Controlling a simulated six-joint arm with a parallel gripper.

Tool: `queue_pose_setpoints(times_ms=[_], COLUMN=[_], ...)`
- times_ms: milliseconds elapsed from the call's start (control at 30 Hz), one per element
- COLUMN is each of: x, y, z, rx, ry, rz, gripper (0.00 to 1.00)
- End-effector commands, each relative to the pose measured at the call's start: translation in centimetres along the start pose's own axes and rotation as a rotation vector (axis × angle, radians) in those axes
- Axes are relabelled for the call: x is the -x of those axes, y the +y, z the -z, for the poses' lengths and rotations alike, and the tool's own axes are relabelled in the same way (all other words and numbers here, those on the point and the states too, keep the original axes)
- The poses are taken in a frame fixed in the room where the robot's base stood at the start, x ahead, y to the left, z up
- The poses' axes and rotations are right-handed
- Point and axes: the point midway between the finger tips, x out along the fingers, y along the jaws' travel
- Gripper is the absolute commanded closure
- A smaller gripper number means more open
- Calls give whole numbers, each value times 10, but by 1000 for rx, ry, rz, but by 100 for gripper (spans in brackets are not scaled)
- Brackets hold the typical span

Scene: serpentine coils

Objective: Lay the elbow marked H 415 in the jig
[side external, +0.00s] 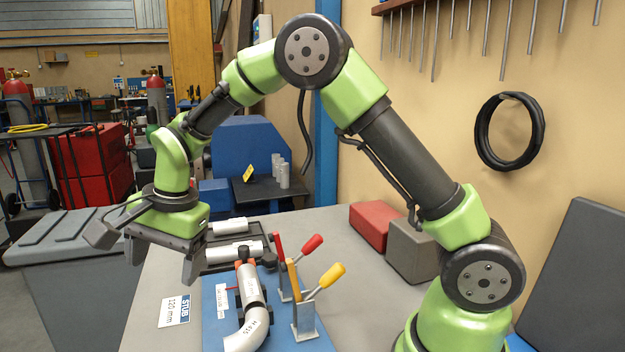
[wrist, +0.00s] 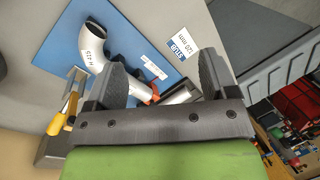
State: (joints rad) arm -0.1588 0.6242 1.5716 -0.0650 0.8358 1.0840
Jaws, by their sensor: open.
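The silver elbow marked H 415 (side external: 257,320) lies on the blue jig plate (side external: 217,335), its curved end toward the front and its straight leg running back to an orange block (side external: 241,265). In the wrist view the marked bend of the elbow (wrist: 92,48) shows at upper left, and its straight leg passes partly behind a finger. My gripper (side external: 164,262) is open and empty, raised to the left of the elbow in the side view. In the wrist view my gripper (wrist: 160,82) has its fingers well apart. Whether the elbow is fully seated is unclear.
Toggle clamps with a red handle (side external: 312,243) and a yellow handle (side external: 332,275) stand right of the elbow. A dark tray (side external: 266,232) with silver tubes lies behind the jig. A STUB 120 mm card (side external: 174,311) lies left. Red and grey blocks (side external: 412,250) stand near the wall.

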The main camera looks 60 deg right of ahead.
Motion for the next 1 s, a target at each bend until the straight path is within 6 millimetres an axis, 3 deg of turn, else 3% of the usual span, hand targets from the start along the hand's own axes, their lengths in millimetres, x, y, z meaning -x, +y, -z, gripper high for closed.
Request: queue_pose_setpoints(times_ms=[100,500,1000], x=[26,100,162], y=[6,43,112], z=[0,-4,-16], rx=[59,277,560], ry=[5,36,116], rz=[32,129,240], gripper=[21,21,21])
